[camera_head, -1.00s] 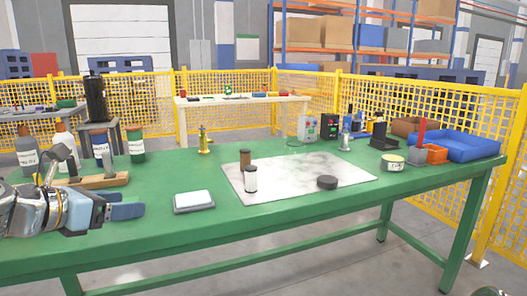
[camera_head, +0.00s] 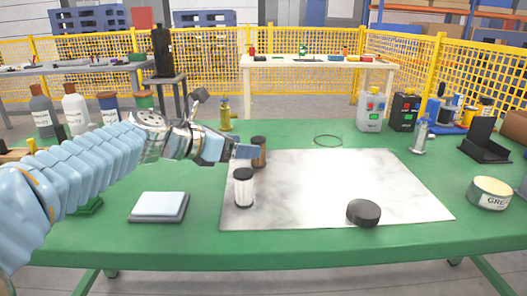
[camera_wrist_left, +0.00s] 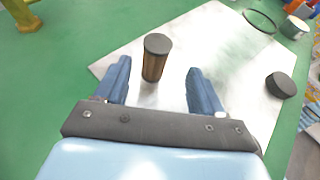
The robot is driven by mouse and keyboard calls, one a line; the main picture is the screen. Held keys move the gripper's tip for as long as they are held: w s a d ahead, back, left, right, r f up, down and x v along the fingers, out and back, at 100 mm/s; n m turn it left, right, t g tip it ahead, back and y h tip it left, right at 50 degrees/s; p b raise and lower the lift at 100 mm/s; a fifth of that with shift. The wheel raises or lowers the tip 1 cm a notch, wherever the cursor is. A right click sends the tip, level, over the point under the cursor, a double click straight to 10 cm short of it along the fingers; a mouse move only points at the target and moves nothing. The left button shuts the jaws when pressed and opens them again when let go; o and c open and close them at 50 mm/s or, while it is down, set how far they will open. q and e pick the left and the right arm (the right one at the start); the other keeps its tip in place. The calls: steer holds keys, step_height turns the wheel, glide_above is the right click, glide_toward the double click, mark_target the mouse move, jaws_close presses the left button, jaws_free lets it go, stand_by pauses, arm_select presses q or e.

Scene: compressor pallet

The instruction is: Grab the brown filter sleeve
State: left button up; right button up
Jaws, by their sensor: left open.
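The brown filter sleeve (camera_head: 259,152) is a short upright cylinder with a dark top, standing at the left back of the pale mat (camera_head: 330,185). In the left wrist view the brown filter sleeve (camera_wrist_left: 156,58) stands ahead of and between the two blue fingers, a little left of centre. My left gripper (camera_head: 248,151) is open and empty; in the head view its fingers partly overlap the sleeve. In the wrist view the left gripper (camera_wrist_left: 160,82) has a finger on each side with gaps to the sleeve. My right gripper is in neither view.
A white filter (camera_head: 243,188) with a dark top stands on the mat in front of the sleeve. A black puck (camera_head: 363,212) lies at the mat's front right. A grey box with a pale top (camera_head: 160,206) is left of the mat. A yellow-brass fitting (camera_head: 225,115) stands behind.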

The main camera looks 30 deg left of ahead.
mark_target(264, 145)
arm_select(q)
steer(key=x, duration=0.8)
steer(key=shift+w+a+r, duration=0.15)
steer(key=shift+w+a, duration=0.05)
steer(key=shift+w, duration=0.15)
steer(key=c, duration=1)
steer(key=shift+c, duration=0.2)
steer(key=shift+r, duration=0.15)
